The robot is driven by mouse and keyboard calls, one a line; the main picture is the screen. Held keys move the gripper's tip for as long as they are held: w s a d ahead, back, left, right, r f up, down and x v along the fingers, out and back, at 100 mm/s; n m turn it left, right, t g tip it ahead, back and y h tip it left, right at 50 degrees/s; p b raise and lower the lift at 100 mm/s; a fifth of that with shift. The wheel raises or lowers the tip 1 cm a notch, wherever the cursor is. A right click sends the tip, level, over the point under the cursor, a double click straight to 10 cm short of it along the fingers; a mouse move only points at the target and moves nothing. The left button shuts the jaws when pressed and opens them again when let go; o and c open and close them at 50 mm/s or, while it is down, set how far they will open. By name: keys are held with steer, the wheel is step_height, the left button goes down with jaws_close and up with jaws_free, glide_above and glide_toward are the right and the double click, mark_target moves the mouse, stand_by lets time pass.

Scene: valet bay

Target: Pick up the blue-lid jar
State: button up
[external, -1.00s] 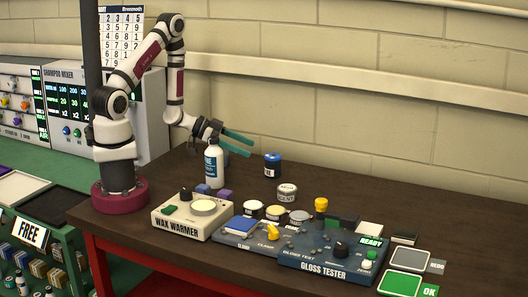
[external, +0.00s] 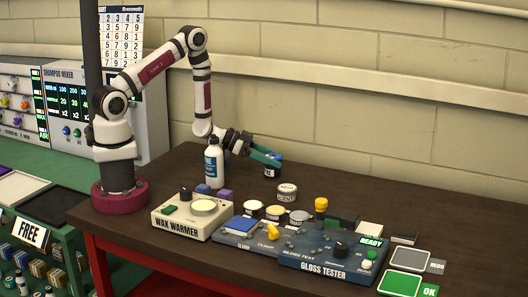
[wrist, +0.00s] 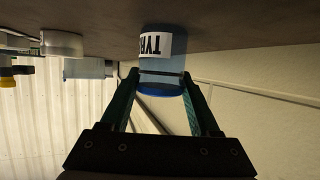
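The blue-lid jar (external: 273,171) stands upright on the dark table near the wall, partly hidden behind my gripper (external: 268,158). In the wrist view the jar (wrist: 162,70) appears upside down, with a bluish body, a white label reading "TYR" and a blue lid. My gripper's green fingers (wrist: 161,76) are open, one on each side of the jar, with the tips reaching past the lid. The gaps are small, and I cannot tell whether either finger touches it.
A grey-lidded jar (external: 287,192) is in front of the blue-lid jar. The wax warmer (external: 192,222) and gloss tester (external: 325,262) fill the front. The table to the right of the blue-lid jar is clear.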

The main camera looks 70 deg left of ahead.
steer(key=c, duration=0.8)
